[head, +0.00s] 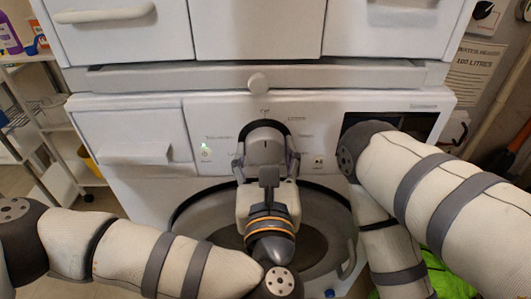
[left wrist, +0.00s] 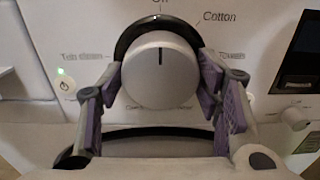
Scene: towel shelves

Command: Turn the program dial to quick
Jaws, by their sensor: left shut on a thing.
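The program dial (head: 265,143) is a round silver-grey knob with a dark collar on the white washer's front panel. In the left wrist view the dial (left wrist: 160,85) fills the middle, and its dark line points straight up towards a cropped label that seems to read "Off". "Cotton" and "Towels" are printed to its right; I cannot read a "quick" label. My left gripper (head: 266,163) is shut on the dial, with purple pads at its left and right sides. These fingers also show in the left wrist view (left wrist: 160,98). My right gripper is out of view.
A power button (left wrist: 63,84) with a green light is left of the dial. A dark display (head: 420,124) and a small knob (left wrist: 295,118) are to the right. The round door (head: 335,215) is below. A drawer front (head: 135,152) juts out at left.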

